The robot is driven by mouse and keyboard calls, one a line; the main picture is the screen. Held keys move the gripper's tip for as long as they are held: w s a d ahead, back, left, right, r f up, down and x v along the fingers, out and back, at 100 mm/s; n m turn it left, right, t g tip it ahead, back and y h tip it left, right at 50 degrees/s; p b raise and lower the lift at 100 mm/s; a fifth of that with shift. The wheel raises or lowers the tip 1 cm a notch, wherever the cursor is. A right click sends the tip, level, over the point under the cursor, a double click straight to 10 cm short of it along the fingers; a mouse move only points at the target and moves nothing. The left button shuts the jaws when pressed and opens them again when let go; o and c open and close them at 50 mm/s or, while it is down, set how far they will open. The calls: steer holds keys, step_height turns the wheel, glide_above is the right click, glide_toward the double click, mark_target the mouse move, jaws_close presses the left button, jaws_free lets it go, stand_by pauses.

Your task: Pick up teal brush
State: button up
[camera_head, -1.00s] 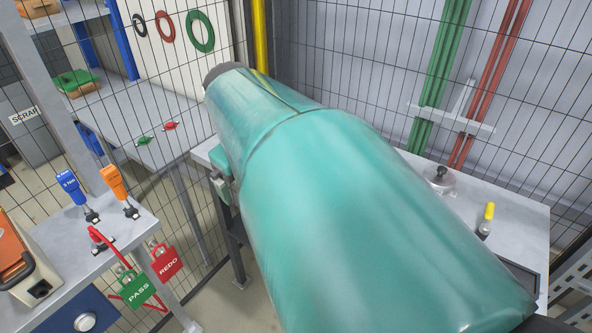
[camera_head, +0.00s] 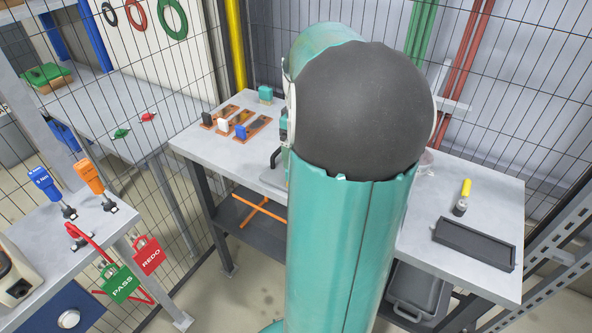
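A small teal block-like piece (camera_head: 265,94) stands near the back edge of the grey workbench (camera_head: 420,250); it may be the teal brush, but it is too small to tell. My gripper is not in view.
A black tray (camera_head: 474,243) and a yellow-topped tool (camera_head: 465,190) are on the bench's right. A partly hidden teal and black fixture (camera_head: 283,140) stands beside my arm. A mesh fence closes the back. Left, another bench holds a blue (camera_head: 45,184) and an orange tool (camera_head: 90,177).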

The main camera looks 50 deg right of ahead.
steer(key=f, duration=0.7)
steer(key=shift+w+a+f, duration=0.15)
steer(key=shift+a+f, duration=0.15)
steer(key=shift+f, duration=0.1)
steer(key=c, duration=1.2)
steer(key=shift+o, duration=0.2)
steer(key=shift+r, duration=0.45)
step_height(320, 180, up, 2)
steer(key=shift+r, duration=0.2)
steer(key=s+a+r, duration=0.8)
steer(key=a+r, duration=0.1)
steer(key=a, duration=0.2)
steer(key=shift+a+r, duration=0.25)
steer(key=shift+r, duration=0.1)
